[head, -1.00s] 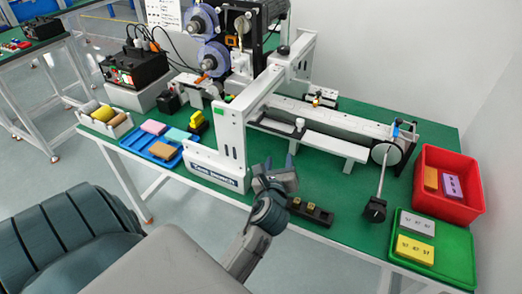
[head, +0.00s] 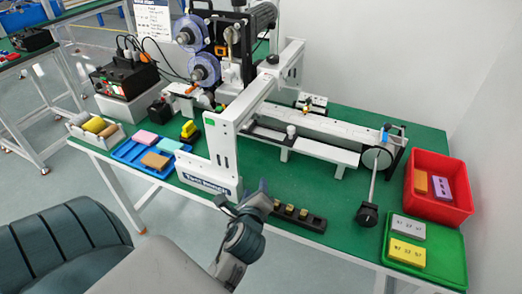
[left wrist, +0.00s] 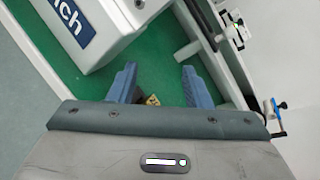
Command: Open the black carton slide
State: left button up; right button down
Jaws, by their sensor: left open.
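A white machine (head: 221,150) with a gantry frame stands on the green table, with a long white rail (head: 330,124) running to the right. A dark tray (head: 312,222) with several small yellowish pieces lies in front of the machine. I cannot tell which part is the black carton slide. My left gripper (head: 247,198) is open and empty at the table's front edge, left of the dark tray. Its fingers (left wrist: 158,84) are spread over the green top in the left wrist view. My right gripper is out of view.
A red bin (head: 444,208) and a green tray (head: 455,262) with a grey and a yellow block stand at the right. A blue tray (head: 126,155) with coloured blocks lies at the left. Bare green tabletop shows beneath the rail.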

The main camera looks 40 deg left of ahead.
aim_at(291, 130)
pick_arm(q)
jog(key=w+d+r+m+t+y+p, duration=0.1)
jog(key=w+r+m+t, duration=0.15)
jog(key=w+m, duration=0.3)
jog(key=w+d+r+m+t+p, duration=0.1)
jog(key=w+d+r+m, duration=0.1)
jog(key=w+r+m, duration=0.3)
jog(key=shift+n, duration=0.45)
jog(key=x, duration=0.4)
jog(key=f+x, duration=0.1)
jog(key=x, duration=0.3)
jog(key=p+x, duration=0.1)
jog(key=x, duration=0.3)
jog(key=shift+d+f, duration=0.15)
jog(key=shift+f, duration=0.1)
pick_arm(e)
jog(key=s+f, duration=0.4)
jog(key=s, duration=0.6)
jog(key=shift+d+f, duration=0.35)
pick_arm(q)
grip_shut()
